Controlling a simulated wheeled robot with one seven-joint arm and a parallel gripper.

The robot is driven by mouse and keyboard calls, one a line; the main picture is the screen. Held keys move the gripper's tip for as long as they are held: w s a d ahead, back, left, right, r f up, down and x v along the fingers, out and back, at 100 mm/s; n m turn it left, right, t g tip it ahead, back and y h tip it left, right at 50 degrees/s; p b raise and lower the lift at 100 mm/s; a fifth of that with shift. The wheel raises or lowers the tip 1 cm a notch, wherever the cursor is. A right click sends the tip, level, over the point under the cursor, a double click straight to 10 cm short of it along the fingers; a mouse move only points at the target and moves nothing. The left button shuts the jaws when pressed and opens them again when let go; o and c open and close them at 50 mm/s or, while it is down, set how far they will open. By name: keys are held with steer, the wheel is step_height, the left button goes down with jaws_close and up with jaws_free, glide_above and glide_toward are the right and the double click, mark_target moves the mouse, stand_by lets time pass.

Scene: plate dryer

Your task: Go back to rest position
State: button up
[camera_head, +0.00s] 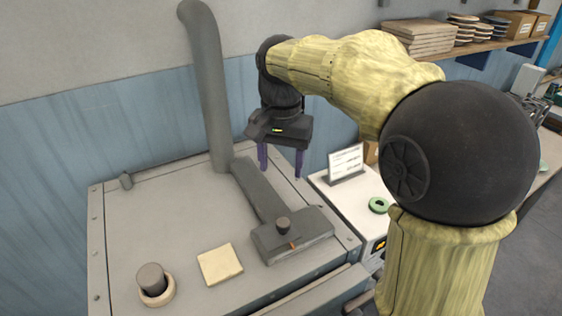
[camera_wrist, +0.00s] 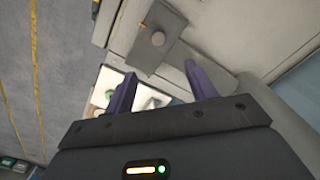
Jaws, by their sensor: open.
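My gripper (camera_head: 281,163) hangs in the air, fingers pointing down, above the back right part of the grey plate dryer top (camera_head: 190,215). Its two purple fingers are apart with nothing between them. In the wrist view my gripper (camera_wrist: 160,85) is also open and empty. A grey block with a round knob (camera_head: 292,235) sits on the dryer at the front right, and the knob block shows in the wrist view too (camera_wrist: 150,40). A dark cylinder (camera_head: 152,279) stands in a beige ring (camera_head: 160,297) at the front left. A square beige plate (camera_head: 220,264) lies flat between them.
A vertical grey pipe (camera_head: 207,90) rises from the dryer near the wall. To the right is a white side table with a green ring (camera_head: 378,205) and a sign (camera_head: 346,163). A shelf with stacked boards (camera_head: 418,38) is at the upper right.

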steer(key=s+d+f+n+t+b, duration=0.1)
steer(key=s+d+f, duration=0.2)
steer(key=f, duration=0.4)
steer(key=s+d+f+n+b, duration=0.1)
steer(key=s+d+f, duration=0.3)
steer(key=f, duration=0.4)
steer(key=s+d+f+n+t+b, duration=0.1)
steer(key=s+d+f+n, duration=0.1)
steer(key=s+d+f, duration=0.2)
steer(key=shift+s+d+f+t+b, duration=0.15)
steer(key=shift+d+f+b, duration=0.1)
steer(key=shift+f, duration=0.7)
steer(key=shift+s+d+f+t+b, duration=0.1)
steer(key=shift+d+f+t, duration=0.1)
steer(key=shift+f, duration=0.75)
steer(key=shift+w, duration=0.1)
steer(key=c, duration=0.4)
steer(key=shift+w+a, duration=0.1)
steer(key=shift+c, duration=0.2)
